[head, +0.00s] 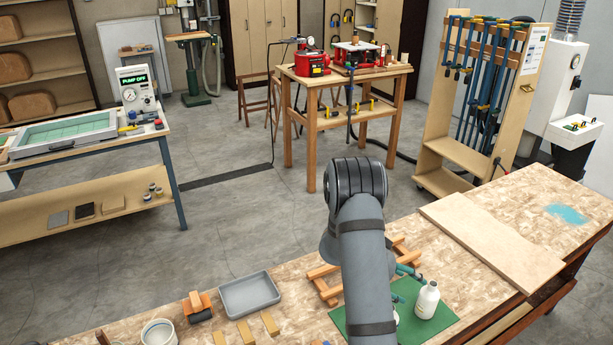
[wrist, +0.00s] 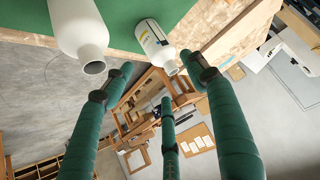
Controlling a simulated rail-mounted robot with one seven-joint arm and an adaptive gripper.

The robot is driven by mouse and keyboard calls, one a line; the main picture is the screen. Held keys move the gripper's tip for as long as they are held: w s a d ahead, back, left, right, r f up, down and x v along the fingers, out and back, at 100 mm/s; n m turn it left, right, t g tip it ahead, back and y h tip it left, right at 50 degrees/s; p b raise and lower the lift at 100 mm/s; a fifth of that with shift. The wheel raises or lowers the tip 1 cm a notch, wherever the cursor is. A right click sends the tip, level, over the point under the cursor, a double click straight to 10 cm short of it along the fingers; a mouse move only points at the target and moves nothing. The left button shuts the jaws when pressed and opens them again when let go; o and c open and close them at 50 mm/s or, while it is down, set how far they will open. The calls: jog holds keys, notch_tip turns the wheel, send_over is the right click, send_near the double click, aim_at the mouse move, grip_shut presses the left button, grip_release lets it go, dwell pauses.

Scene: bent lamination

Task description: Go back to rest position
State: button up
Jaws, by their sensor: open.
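My gripper (wrist: 160,76) shows in the wrist view with its green fingers spread apart and nothing held between them. A large white bottle (wrist: 80,35) and a smaller labelled white bottle (wrist: 157,44) are at the top of that view, near the fingertips, on a green surface. The picture appears tilted, with the bench at the top. In the head view, my arm hides most of the gripper. A white bottle (head: 427,300) stands on the green mat (head: 440,318) right of my arm; another white object is mostly hidden behind the arm.
The workbench (head: 290,295) holds a grey tray (head: 249,294), wooden blocks (head: 246,332), a white tub (head: 159,333) and a wooden frame (head: 325,286) near my arm. A flat board (head: 490,245) lies at the right. Open floor (head: 240,225) lies beyond the bench.

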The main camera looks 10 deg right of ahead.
aim_at(424, 294)
jog(key=x, duration=1.1)
jog(key=shift+s+p, duration=0.1)
jog(key=shift+p, duration=0.3)
jog(key=r, duration=0.1)
jog(key=r+b, duration=0.1)
jog(key=r, duration=0.1)
jog(key=shift+w+a+r, duration=0.1)
jog(key=shift+w, duration=0.15)
jog(key=shift+s+a+r, duration=0.15)
jog(key=shift+s+r, duration=0.55)
jog(key=shift+r, duration=0.15)
jog(key=shift+s+r+b, duration=0.25)
jog(key=shift+s+b, duration=0.05)
jog(key=shift+s, duration=0.15)
